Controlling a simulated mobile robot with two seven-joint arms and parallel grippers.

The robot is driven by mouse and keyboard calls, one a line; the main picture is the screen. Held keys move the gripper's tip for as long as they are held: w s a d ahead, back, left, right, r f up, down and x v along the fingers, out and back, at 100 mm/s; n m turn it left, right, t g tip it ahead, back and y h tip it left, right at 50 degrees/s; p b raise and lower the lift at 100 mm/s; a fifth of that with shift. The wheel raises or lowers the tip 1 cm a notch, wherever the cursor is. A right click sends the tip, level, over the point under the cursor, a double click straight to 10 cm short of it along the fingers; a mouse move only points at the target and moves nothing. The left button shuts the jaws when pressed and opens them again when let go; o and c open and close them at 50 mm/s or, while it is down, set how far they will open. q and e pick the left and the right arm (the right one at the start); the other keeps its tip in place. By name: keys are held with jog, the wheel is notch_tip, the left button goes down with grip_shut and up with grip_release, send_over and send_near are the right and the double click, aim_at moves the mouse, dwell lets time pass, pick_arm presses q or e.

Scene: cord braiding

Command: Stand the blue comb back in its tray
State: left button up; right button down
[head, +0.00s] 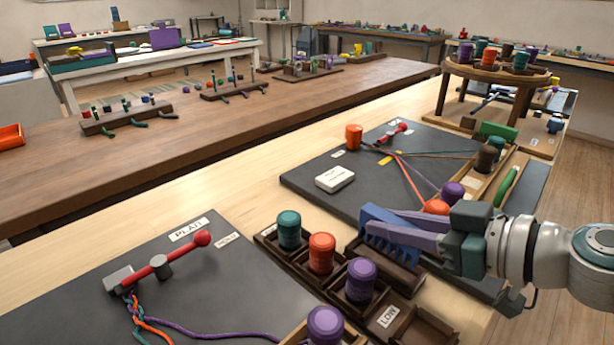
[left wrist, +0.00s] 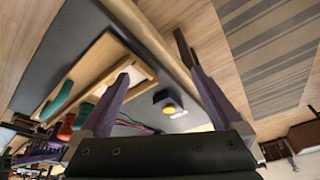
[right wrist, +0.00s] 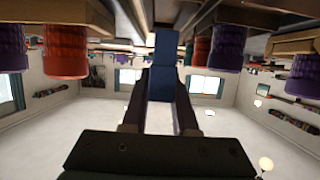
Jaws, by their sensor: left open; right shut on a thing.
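The blue comb (head: 378,217) is between the purple fingers of my right gripper (head: 390,222), its teeth pointing down. It is at the dark wooden tray (head: 418,272), over or in its back slot; I cannot tell whether it touches the floor of the slot. In the right wrist view the comb (right wrist: 165,68) shows as a blue block between the two fingers (right wrist: 160,100), which are shut on it. My left gripper (left wrist: 158,100) is out of the head view; in the left wrist view its fingers are wide apart with nothing between them.
Teal (head: 289,230), orange (head: 322,252) and purple (head: 361,279) spools stand in the dark rack beside the comb. A black mat (head: 330,185) with cords and a white block (head: 335,179) lies behind. A round spool stand (head: 497,75) is at the back right.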

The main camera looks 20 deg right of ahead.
pick_arm(q)
jog(key=shift+d+f, duration=0.1)
jog(key=shift+f, duration=0.25)
dwell(0.6)
jog(key=shift+f+b, duration=0.2)
jog(key=shift+b, duration=0.35)
jog(key=shift+f+b, duration=0.25)
jog(key=shift+b, duration=0.7)
pick_arm(e)
jog(key=shift+s+a+f, duration=0.1)
jog(key=shift+s+f, duration=0.05)
jog(key=shift+f, duration=0.35)
jog(key=shift+s+a+f, duration=0.1)
jog(key=shift+f, duration=0.35)
pick_arm(q)
jog(key=shift+f, duration=0.1)
pick_arm(e)
jog(key=shift+a+f, duration=0.1)
jog(key=shift+f, duration=0.15)
jog(key=c, duration=0.6)
grip_release()
jog(key=shift+s, duration=0.1)
pick_arm(q)
jog(key=shift+t, duration=0.3)
